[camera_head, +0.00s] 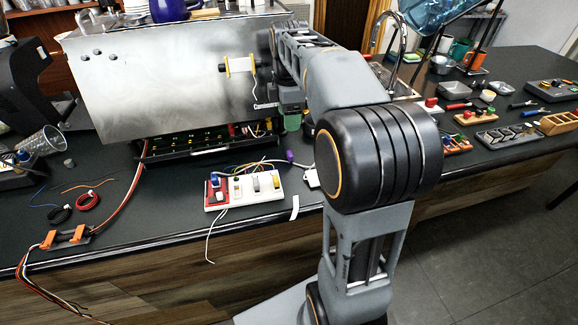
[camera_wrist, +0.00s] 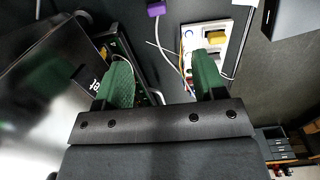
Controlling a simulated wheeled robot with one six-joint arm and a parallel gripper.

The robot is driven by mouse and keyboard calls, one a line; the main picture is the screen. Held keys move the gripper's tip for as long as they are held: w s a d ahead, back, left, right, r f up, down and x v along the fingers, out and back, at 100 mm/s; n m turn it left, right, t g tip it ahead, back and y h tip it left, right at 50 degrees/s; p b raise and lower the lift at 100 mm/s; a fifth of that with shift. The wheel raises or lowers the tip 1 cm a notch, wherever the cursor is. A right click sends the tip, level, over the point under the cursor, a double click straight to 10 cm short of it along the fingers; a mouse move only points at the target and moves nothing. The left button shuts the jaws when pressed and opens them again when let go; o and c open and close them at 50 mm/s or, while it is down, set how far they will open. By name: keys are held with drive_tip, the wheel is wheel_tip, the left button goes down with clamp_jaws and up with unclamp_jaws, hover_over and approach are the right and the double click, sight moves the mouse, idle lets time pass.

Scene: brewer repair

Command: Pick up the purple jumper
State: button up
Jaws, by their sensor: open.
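The purple jumper (camera_head: 289,156) is a small purple piece on the dark counter, just behind and right of a white switch board in the head view. In the wrist view the purple jumper (camera_wrist: 156,8) is at the top edge, partly cut off, beyond the fingertips. My gripper (camera_wrist: 162,60) has two green fingers spread apart with nothing between them. In the head view my gripper (camera_head: 292,122) is mostly hidden behind my arm; a green finger shows above the counter, apart from the jumper.
The white board (camera_head: 268,201) with several coloured parts and loose wires lies near the counter's front edge. A large metal brewer casing (camera_head: 165,85) stands left of my gripper, over an open electronics tray (camera_head: 205,143). A tap (camera_head: 402,45) and tool trays stand right.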

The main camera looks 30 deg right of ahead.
hover_over(290, 153)
drive_tip(key=shift+n, duration=0.3)
wheel_tip(290, 153, down, 8)
drive_tip(key=shift+a+r+b, duration=0.1)
drive_tip(key=shift+b, duration=0.35)
drive_tip(key=shift+f, duration=3.05)
drive_tip(key=c, duration=1)
